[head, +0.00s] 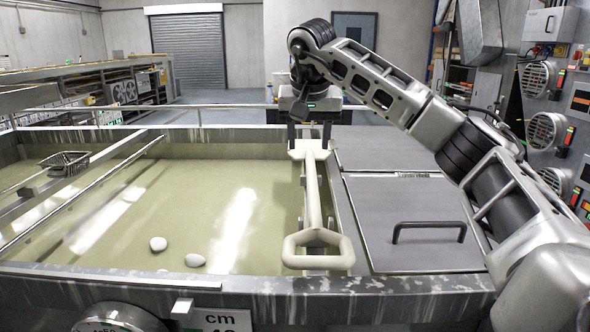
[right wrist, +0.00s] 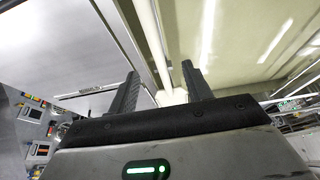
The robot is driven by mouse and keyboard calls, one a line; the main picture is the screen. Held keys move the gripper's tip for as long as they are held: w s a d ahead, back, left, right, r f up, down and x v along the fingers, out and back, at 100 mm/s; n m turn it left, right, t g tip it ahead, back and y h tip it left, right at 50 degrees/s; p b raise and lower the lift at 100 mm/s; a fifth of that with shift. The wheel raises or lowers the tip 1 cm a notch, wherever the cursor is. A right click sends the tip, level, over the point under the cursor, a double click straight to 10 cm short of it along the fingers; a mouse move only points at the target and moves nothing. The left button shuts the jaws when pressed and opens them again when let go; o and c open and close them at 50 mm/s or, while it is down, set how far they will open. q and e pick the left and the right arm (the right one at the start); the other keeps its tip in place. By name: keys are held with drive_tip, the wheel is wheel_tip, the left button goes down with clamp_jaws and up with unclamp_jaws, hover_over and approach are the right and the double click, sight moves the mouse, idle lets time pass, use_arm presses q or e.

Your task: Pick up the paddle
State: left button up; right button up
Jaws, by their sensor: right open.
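The paddle (head: 312,195) is cream-coloured, with a long shaft and a ring-shaped handle at its near end. It lies lengthwise along the right side of the tank (head: 165,285), its ring near the front edge. My right gripper (head: 309,138) is at the paddle's far end, fingers pointing down. It is open, with one finger on each side of that end in the picture. In the right wrist view the paddle (right wrist: 170,97) shows between and beyond the open fingers (right wrist: 160,82). I cannot tell whether they touch it. My left gripper is out of view.
Two pale lumps (head: 195,260) lie in the murky tank. A wire basket (head: 66,162) sits by the rails at left. A grey lid (head: 410,220) with a black handle (head: 428,227) is right of the paddle. A control panel (head: 560,120) stands at far right.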

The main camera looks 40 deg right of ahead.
hover_over(313, 187)
drive_tip(key=s+a, duration=0.2)
drive_tip(key=a, duration=0.1)
drive_tip(key=f, duration=0.8)
drive_tip(key=shift+d+f, duration=0.2)
drive_tip(key=shift+f, duration=0.05)
drive_tip(key=shift+d+p+x, duration=0.25)
drive_tip(key=shift+p+x, duration=0.05)
drive_tip(key=shift+x, duration=1.15)
drive_tip(key=shift+d+p+x, duration=0.2)
drive_tip(key=shift+p+x, duration=0.1)
drive_tip(key=shift+x, duration=1.1)
drive_tip(key=shift+r, duration=0.1)
clamp_jaws()
drive_tip(key=shift+r, duration=0.1)
